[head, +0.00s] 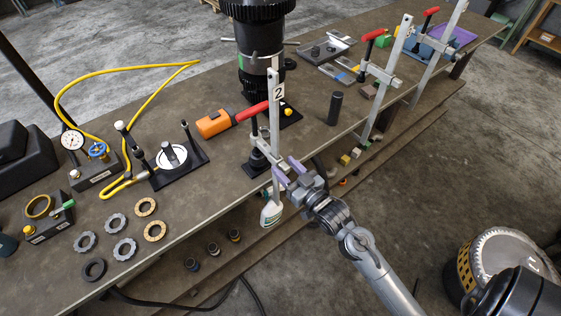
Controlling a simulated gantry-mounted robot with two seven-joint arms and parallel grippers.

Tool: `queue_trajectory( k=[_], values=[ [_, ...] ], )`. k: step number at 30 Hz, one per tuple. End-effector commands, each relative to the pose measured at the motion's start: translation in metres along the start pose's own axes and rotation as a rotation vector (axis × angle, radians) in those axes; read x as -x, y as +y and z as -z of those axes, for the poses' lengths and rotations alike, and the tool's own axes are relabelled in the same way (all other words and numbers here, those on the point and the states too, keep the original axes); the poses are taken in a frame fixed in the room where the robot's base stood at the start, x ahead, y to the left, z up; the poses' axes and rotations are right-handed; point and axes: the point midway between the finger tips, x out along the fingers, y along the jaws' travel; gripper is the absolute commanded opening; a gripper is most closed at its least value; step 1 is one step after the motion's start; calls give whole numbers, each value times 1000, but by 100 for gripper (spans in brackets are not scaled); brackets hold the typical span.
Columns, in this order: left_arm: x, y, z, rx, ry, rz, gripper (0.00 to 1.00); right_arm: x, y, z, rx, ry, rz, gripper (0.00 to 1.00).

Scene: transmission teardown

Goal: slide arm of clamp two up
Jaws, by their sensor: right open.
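Clamp two (275,120) stands upright at the bench's front edge, with a white label "2" near the top of its grey bar. Its red handle (252,111) sticks out to the left, and its sliding arm (266,150) sits low on the bar near bench height. My right gripper (289,170) reaches in from the lower right. Its two purple fingers are apart, close to the lower part of the bar, just below and right of the sliding arm. I cannot tell whether they touch the bar. My left gripper is not in view.
A large black cylindrical unit (258,45) stands behind clamp two, with an orange-handled tool (214,123) to the left. Two more clamps (385,80) (438,50) stand along the edge to the right.

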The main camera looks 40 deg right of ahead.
Motion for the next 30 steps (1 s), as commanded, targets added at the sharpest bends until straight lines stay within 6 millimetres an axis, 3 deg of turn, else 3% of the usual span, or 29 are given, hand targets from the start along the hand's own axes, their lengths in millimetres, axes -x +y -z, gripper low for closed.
queue_trajectory(
  k=[7, 19, 28, 30],
  values=[
    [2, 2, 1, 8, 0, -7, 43, -24, 0, 0, 1, 0, 1, 49],
    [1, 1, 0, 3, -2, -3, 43, -29, 0, 0, 1, 0, 1, 49],
    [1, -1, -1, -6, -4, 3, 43, -28, 0, 0, 0, 0, 0, 3],
    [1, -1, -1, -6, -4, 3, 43, -28, 0, 0, 0, 0, 0, 0]
  ],
)
